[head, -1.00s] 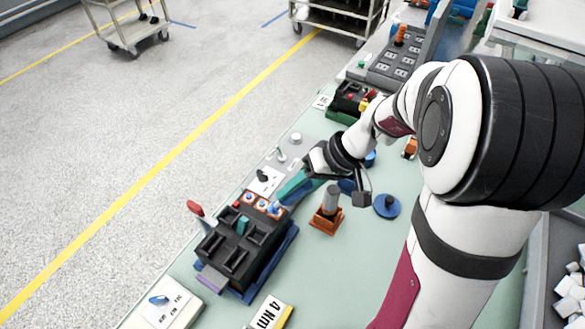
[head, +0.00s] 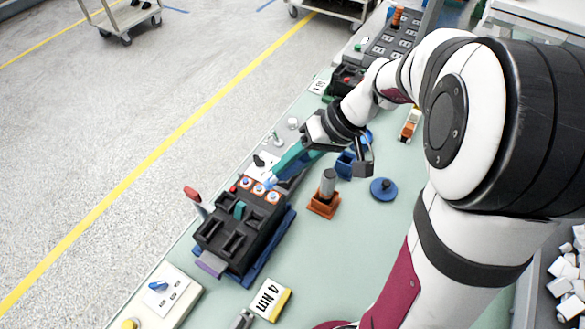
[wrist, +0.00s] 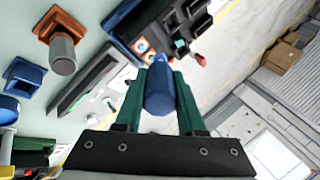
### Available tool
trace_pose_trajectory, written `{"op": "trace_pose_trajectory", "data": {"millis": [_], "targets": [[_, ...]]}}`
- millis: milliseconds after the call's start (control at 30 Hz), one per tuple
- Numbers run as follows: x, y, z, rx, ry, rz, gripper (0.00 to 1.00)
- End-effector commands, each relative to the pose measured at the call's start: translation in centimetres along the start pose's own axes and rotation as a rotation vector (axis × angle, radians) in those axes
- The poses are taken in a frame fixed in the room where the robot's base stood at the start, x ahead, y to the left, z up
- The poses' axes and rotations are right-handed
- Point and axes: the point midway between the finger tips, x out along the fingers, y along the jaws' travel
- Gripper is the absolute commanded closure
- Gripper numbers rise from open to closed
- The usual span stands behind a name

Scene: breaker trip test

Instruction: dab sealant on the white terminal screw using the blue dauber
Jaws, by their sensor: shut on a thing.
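My gripper (head: 279,171), with green fingers, is shut on the blue dauber (wrist: 160,92), which lies between the fingers in the wrist view. Its blue tip (head: 270,181) shows in the head view just behind the terminal row of the black breaker (head: 238,229). The row has several round terminal screws in orange surrounds, with a left one (head: 246,183) and a right one (head: 272,197). They look pale, and I cannot tell which is the white one. The tip seems close to the right-hand screws; contact is unclear. The dauber hides part of the row in the wrist view.
A grey cylinder in an orange holder (head: 323,205) stands right of the breaker. A blue round-based piece (head: 383,188) and a blue square holder (head: 345,165) are further right. A red-handled lever (head: 193,197) rises at the breaker's left. A "4 Nm" block (head: 269,299) lies in front.

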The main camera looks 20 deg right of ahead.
Motion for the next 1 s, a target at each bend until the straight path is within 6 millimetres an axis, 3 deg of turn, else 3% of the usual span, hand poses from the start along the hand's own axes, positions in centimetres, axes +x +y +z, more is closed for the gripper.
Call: {"op": "trace_pose_trajectory", "data": {"millis": [433, 1000], "targets": [[-3.2, -2.0, -0.8, -0.001, 0.001, 0.001, 1.00], [-3.5, -2.2, -0.8, 0.000, -0.001, 0.000, 1.00]]}}
